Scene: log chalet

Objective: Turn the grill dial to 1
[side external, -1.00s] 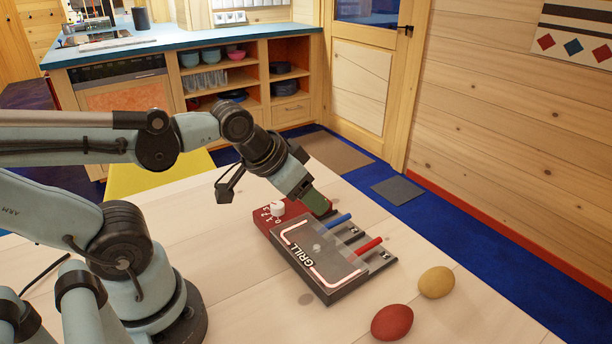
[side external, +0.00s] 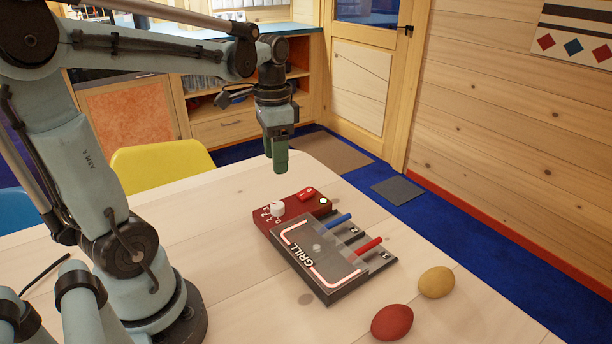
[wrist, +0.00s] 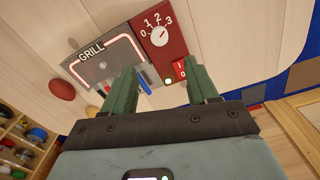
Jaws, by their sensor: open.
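The grill (side external: 318,258) is a dark plate with a looped element and a red control panel (side external: 292,207), lying on the wooden table. The white dial (side external: 278,208) sits on the panel beside the numbers 0 to 3; it also shows in the wrist view (wrist: 159,37). Its pointer is too small to read surely, but seems turned towards the 2–3 side. My gripper (side external: 276,167) is open and empty, pointing down above and behind the panel. Its green fingers (wrist: 163,78) are apart in the wrist view.
Blue (side external: 340,220) and red (side external: 369,245) handles stick out from the grill's right side. A yellow egg-shaped thing (side external: 436,282) and a red one (side external: 392,322) lie at the front right. A yellow chair (side external: 162,160) stands behind the table. The table left of the grill is clear.

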